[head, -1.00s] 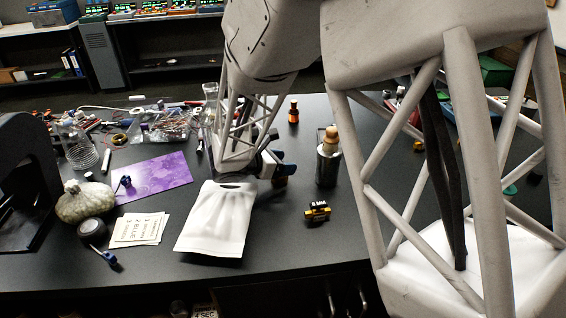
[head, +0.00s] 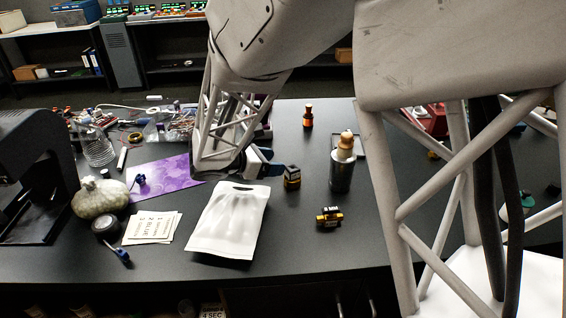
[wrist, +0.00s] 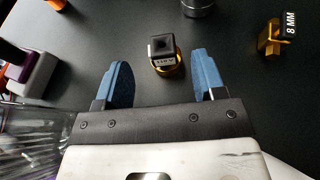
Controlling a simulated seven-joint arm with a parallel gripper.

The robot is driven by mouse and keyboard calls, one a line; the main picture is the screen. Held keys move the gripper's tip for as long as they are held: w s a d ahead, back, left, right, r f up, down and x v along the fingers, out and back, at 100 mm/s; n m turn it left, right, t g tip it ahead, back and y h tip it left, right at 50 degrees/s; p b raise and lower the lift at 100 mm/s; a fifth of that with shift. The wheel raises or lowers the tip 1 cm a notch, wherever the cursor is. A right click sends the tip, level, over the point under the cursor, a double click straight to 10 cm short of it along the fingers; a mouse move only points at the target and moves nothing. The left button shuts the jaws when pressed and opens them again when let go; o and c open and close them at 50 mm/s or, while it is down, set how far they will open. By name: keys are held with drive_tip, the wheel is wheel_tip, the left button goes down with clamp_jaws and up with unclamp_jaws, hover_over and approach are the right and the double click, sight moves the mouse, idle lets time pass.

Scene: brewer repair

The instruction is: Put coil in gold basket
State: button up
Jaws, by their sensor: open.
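My gripper (wrist: 163,72) is open and empty, its blue fingers apart; in the head view my gripper (head: 264,164) is low over the bench beside a black-and-gold part. This labelled black-and-gold part (wrist: 165,54) has a square black top and a round gold base. It stands ahead, between the finger lines and just beyond the tips, and also shows in the head view (head: 292,177). A second black-and-gold part labelled 8 MM (wrist: 278,35) lies to its right; it is also in the head view (head: 329,216). I cannot tell which is the coil or the gold basket.
A white pouch (head: 228,222) lies in front of my gripper. A dark cylinder with a wooden knob (head: 342,172) and a small orange bottle (head: 308,117) stand to the right. A purple sheet (head: 165,178) and paper cards (head: 152,228) lie left. The front right bench is clear.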

drive_tip(key=shift+v, duration=1.7)
drive_tip(key=s+d+r+m+g+y, duration=0.2)
drive_tip(key=s+d+r+m+g, duration=0.25)
drive_tip(key=d, duration=0.45)
drive_tip(key=s+d+r+m+y, duration=0.1)
drive_tip(key=s+d+m+y, duration=0.2)
drive_tip(key=s+m, duration=0.3)
drive_tip(key=s+d+r+m+t+y, duration=0.1)
drive_tip(key=s+d+r+m+y, duration=0.1)
drive_tip(key=s+m, duration=0.4)
drive_tip(key=s+d+r+m+y, duration=0.2)
drive_tip(key=s+d+m+y, duration=0.3)
drive_tip(key=s, duration=0.8)
drive_tip(key=shift+m+t+y, duration=0.3)
drive_tip(key=shift+m+t, duration=0.05)
drive_tip(key=shift+m, duration=0.3)
drive_tip(key=shift+s, duration=0.1)
